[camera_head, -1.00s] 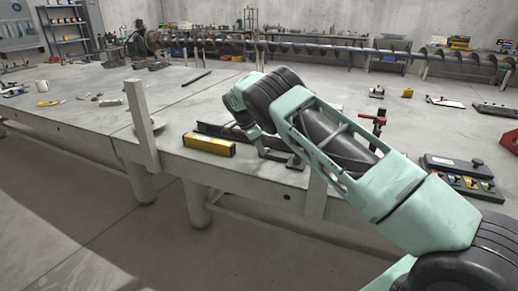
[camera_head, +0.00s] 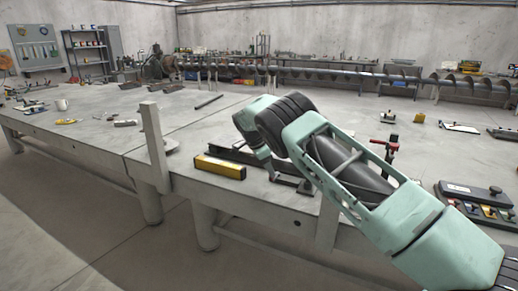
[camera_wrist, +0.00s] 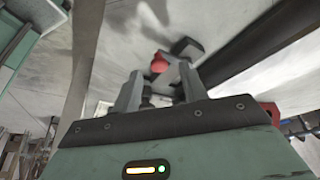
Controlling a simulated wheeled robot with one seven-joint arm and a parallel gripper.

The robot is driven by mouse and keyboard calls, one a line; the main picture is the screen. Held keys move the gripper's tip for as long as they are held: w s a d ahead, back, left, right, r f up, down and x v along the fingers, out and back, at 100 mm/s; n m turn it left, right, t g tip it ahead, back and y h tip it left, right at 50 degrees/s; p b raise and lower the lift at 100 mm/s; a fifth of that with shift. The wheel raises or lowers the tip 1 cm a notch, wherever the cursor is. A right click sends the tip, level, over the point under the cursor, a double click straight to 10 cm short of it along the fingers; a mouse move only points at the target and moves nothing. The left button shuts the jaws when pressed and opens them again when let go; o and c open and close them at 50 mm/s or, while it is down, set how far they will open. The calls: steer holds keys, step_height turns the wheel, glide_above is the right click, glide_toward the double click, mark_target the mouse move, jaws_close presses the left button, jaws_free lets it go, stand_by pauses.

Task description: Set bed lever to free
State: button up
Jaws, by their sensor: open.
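My gripper (camera_wrist: 159,72) is open, its two grey fingers apart. In the wrist view a red knob (camera_wrist: 160,62) shows just beyond and between the fingertips, beside a dark grey block (camera_wrist: 187,47). The knob looks like a lever's end, but its shaft and setting are hard to make out. I cannot tell whether the fingers touch it. In the head view my gripper (camera_head: 274,172) points down near the table's front edge, beside a dark rail (camera_head: 236,154) with a small dark bracket (camera_head: 304,186). My arm and gripper hide the knob there.
A yellow level (camera_head: 220,167) lies left of the rail. A grey upright post (camera_head: 155,147) stands at the table edge. A red-handled clamp (camera_head: 391,146) and a box with coloured levers (camera_head: 475,200) are to the right. A long auger (camera_head: 340,72) spans the back.

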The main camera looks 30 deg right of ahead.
steer(key=v, duration=1.5)
steer(key=shift+a+r, duration=0.2)
steer(key=shift+r, duration=0.05)
steer(key=shift+p, duration=0.3)
